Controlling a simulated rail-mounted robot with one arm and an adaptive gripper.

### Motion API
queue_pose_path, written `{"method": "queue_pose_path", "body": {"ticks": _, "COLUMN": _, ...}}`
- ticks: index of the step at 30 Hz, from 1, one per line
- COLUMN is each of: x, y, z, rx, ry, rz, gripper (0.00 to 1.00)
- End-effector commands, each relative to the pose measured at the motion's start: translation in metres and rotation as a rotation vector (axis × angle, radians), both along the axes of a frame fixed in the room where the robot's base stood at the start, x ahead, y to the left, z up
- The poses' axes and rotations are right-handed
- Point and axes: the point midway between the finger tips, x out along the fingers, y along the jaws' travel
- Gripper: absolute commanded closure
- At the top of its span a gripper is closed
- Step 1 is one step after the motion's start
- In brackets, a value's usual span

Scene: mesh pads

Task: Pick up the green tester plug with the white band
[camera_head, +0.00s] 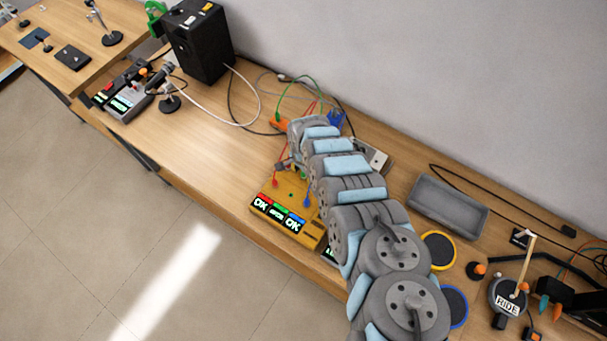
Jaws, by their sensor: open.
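A yellow tester box (285,223) with lit "OK" labels stands near the bench's front edge. A red plug (275,183) and a blue plug (306,202) stand on its top. A green plug (277,118) on a green lead is behind it, by an orange item; a white band is too small to make out. A little green also shows beside my arm above the box. My gripper (284,166) is open, near the box's back edge and mostly hidden by my arm. I cannot tell its exact distance from any plug.
A blue block (335,119) and loose leads lie behind my wrist. A black speaker (199,40) stands back left, with a grey device (124,101) beside it. A grey tray (448,206) lies right of my arm. The bench left of the tester is clear.

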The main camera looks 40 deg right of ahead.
Motion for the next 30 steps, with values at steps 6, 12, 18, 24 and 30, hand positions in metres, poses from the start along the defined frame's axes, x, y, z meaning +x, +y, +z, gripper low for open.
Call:
{"method": "queue_pose_path", "body": {"ticks": 6, "x": 0.0001, "y": 0.0001, "z": 0.0002, "rx": 0.000, "ry": 0.000, "rz": 0.000, "gripper": 0.73}}
{"method": "queue_pose_path", "body": {"ticks": 12, "x": 0.0002, "y": 0.0001, "z": 0.0003, "rx": 0.000, "ry": 0.000, "rz": 0.000, "gripper": 1.00}}
{"method": "queue_pose_path", "body": {"ticks": 18, "x": 0.0001, "y": 0.0002, "z": 0.0002, "rx": 0.000, "ry": 0.000, "rz": 0.000, "gripper": 1.00}}
{"method": "queue_pose_path", "body": {"ticks": 24, "x": 0.0005, "y": -0.0001, "z": 0.0016, "rx": 0.000, "ry": 0.000, "rz": 0.000, "gripper": 1.00}}
{"method": "queue_pose_path", "body": {"ticks": 30, "x": 0.0012, "y": 0.0004, "z": 0.0097, "rx": 0.002, "ry": 0.000, "rz": 0.002, "gripper": 1.00}}
